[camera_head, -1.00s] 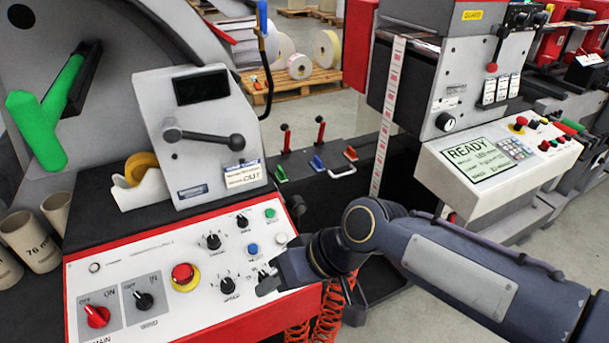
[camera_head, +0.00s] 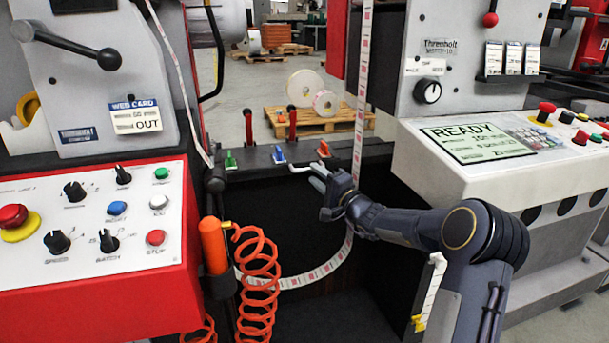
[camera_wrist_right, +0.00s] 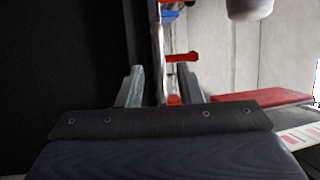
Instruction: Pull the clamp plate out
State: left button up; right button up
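A dark ledge (camera_head: 262,163) between the two machine cabinets carries a green handle (camera_head: 230,160), a blue handle (camera_head: 279,154) and a red handle (camera_head: 323,149). I cannot tell for sure which part is the clamp plate. My right gripper (camera_head: 316,176) is just in front of the red handle, its fingers pointing toward the ledge. In the right wrist view, its fingers (camera_wrist_right: 160,88) are apart. A red part (camera_wrist_right: 180,57) lies beyond the fingertips and a thin pale edge shows between the fingers. Contact cannot be made out. My left gripper is out of view.
A printed label strip (camera_head: 361,90) hangs beside my right gripper and loops below the ledge. An orange coiled hose (camera_head: 257,265) hangs at the left. Control panels (camera_head: 90,215) flank the gap, with the READY screen (camera_head: 478,139) on the right. Two red upright levers (camera_head: 248,126) stand behind the ledge.

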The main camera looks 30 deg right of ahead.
aim_at(304, 165)
jog(key=x, duration=0.6)
jog(key=shift+s, duration=0.1)
grip_shut()
